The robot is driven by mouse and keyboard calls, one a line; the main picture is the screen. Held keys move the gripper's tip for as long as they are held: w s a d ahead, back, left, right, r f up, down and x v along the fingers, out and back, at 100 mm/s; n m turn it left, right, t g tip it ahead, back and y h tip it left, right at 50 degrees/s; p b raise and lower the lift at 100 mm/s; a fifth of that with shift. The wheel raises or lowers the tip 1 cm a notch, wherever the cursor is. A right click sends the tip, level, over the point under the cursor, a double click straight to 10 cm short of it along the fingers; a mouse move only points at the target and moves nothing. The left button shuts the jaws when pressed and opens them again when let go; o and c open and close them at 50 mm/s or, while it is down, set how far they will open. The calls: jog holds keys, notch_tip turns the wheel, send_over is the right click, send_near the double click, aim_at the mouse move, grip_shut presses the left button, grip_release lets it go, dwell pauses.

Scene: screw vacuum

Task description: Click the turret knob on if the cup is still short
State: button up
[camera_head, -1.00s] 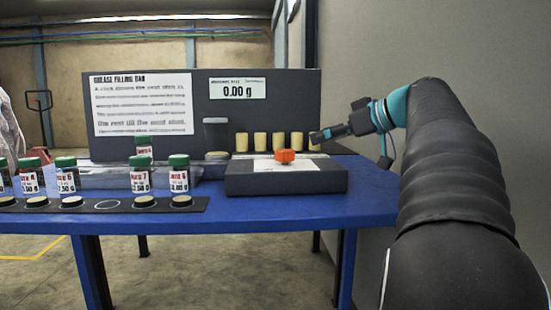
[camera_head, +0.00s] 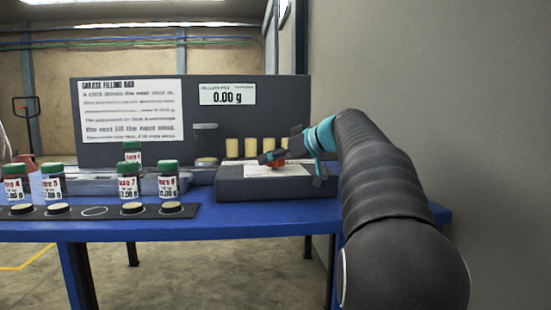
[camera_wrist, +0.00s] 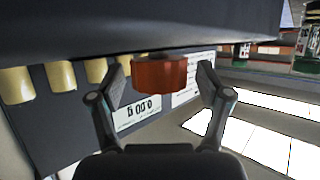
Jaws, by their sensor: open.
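The orange turret knob (camera_head: 277,163) stands on a dark box with a white label (camera_head: 231,185), partly covered by my gripper in the head view. My gripper (camera_head: 268,158) is open at the knob. In the wrist view, the knob (camera_wrist: 160,72) lies between the two spread fingers of my gripper (camera_wrist: 162,85). Contact with the fingers cannot be told. The display (camera_head: 227,97) reads 0.00 g. A grey container (camera_head: 206,137) stands left of the box above a pale disc (camera_head: 206,161); whether it is the cup is unclear.
Several green-capped jars (camera_head: 128,187) stand at the left of the blue table (camera_head: 180,228). A dark strip (camera_head: 180,209) with pale discs runs along its front. Several cream cylinders (camera_head: 232,148) line the panel behind the knob. A grey wall (camera_head: 420,100) is on the right.

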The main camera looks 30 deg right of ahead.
jog(key=c, duration=1.2)
jog(key=shift+o, duration=0.2)
